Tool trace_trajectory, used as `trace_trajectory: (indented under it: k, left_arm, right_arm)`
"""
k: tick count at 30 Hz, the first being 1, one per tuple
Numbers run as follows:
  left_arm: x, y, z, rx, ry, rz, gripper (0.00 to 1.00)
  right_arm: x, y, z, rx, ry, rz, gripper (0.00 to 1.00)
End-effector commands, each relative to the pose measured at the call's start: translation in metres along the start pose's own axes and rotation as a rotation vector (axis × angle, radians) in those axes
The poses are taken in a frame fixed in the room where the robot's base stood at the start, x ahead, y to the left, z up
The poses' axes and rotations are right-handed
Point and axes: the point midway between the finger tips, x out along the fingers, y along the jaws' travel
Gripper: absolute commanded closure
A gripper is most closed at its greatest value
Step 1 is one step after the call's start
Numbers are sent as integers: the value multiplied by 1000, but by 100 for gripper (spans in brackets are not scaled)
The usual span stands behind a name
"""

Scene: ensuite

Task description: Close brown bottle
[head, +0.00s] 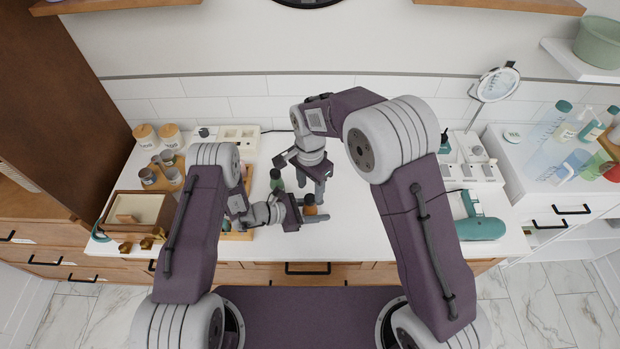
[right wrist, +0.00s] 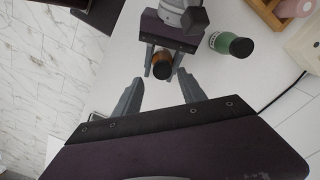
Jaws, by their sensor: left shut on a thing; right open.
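A small brown bottle (head: 310,209) with a dark top stands at the middle of the white counter. It also shows in the right wrist view (right wrist: 162,65). My left gripper (head: 310,216) is shut on the brown bottle from the left, one finger on each side. My right gripper (head: 311,186) is open and empty, pointing down just behind and above the bottle. In the right wrist view its two fingertips (right wrist: 160,86) are apart, with the bottle beyond the gap between them. Whether the dark top is a seated cap I cannot tell.
A green bottle (head: 276,180) with a dark cap stands close behind my left gripper. A wooden box (head: 145,205) and several jars are at the left. A teal hair dryer (head: 480,228) lies at the right. The counter between the bottle and hair dryer is clear.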

Motion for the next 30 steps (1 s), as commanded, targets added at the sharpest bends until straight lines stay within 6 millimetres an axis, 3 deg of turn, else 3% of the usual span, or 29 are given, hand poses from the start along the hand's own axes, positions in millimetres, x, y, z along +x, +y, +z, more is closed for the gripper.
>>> trace_trajectory:
  k: [21,28,29,30]
  left_arm:
    - [0,0,0,0,-1,0,100]
    - [0,0,0,0,-1,0,100]
    - [0,0,0,0,-1,0,100]
    - [0,0,0,0,-1,0,100]
  right_arm:
    - [-11,2,1,-2385,-14,1,52]
    - [-17,2,0,-3106,-13,-5,52]
    - [-18,2,0,3100,12,5,52]
    - [-19,2,0,3008,10,4,52]
